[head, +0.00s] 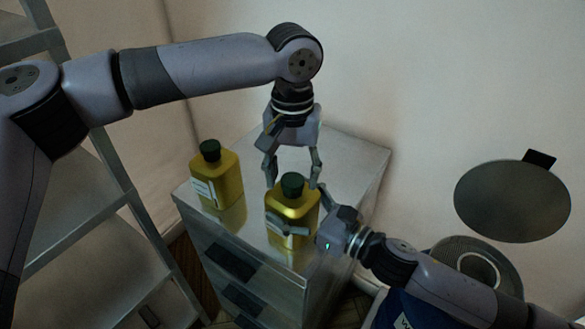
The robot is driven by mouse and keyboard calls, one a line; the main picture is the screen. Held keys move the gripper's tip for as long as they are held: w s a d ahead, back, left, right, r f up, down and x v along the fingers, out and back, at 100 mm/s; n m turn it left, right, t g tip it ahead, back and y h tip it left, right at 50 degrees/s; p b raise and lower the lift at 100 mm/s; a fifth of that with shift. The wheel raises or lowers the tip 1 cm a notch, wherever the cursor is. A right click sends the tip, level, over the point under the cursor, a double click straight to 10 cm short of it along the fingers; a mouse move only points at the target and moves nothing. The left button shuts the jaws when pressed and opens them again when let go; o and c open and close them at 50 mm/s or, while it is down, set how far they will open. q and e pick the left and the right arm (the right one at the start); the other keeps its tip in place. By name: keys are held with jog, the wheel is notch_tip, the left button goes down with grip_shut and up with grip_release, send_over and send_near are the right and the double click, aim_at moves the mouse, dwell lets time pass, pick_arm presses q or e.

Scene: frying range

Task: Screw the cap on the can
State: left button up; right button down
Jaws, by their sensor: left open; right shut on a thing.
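A gold can (288,205) stands upright on the metal cabinet top. A dark green cap (292,184) sits on the can's neck; I cannot tell how tight it is. My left gripper (292,184) points down from above, open, with its fingers spread on either side of the cap. My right gripper (304,217) reaches in from the right and is shut on the can's body. A second gold can (218,182) with a dark cap (210,150) and a white label stands to the left, apart from both grippers.
The metal cabinet (350,158) has free top surface at the back and right. Metal shelving (90,205) stands at the left. A dark round disc (512,202) is at the right, above a round grated object (470,265). A wall is behind.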

pick_arm(q)
jog(key=shift+c, duration=0.5)
jog(key=c, duration=1.1)
jog(key=m, duration=0.3)
jog(key=shift+m, duration=0.3)
jog(key=shift+c, duration=0.2)
jog(key=m, duration=1.1)
jog(key=o, duration=1.4)
notch_tip(320, 180, up, 12)
